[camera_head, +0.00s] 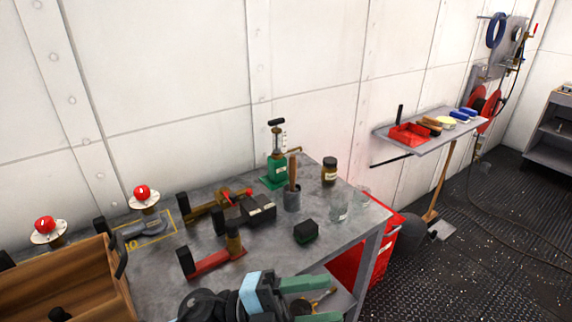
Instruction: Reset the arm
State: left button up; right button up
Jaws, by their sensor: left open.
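My left gripper (313,295) shows at the bottom middle of the head view, in front of the near edge of the grey metal workbench (345,232). Its two green fingers are apart and nothing is seen between them except the view of a lower shelf behind. My dark wrist and a light blue band show to the left of the fingers. My right gripper does not show.
The bench holds a wooden crate (75,280), a red-based tool (212,262), a black block (306,231), a green pump (276,165), a brown jar (329,171) and glass jars (340,207). A wall shelf (430,134) stands right. The dark floor (480,250) is mostly clear.

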pick_arm(q)
jog(key=w+a+f+n+t+y, duration=0.1)
jog(key=a+f+n+t+y, duration=0.65)
jog(key=n, duration=0.45)
jog(key=w+a+f+n+t+y, duration=0.2)
jog(key=a+f+n+t+y, duration=0.35)
jog(key=f+n+t, duration=0.55)
jog(key=s+a+f+n+g+y, duration=0.3)
jog(key=s+a+f, duration=0.3)
jog(key=s+f, duration=0.2)
jog(key=s+a+f+n+g+y, duration=0.3)
jog(key=s+a+f+n+g, duration=0.2)
jog(key=s+f, duration=0.4)
jog(key=s+a, duration=0.1)
jog(key=s, duration=0.2)
jog(key=shift+f+y, duration=0.15)
jog(key=shift+y, duration=0.25)
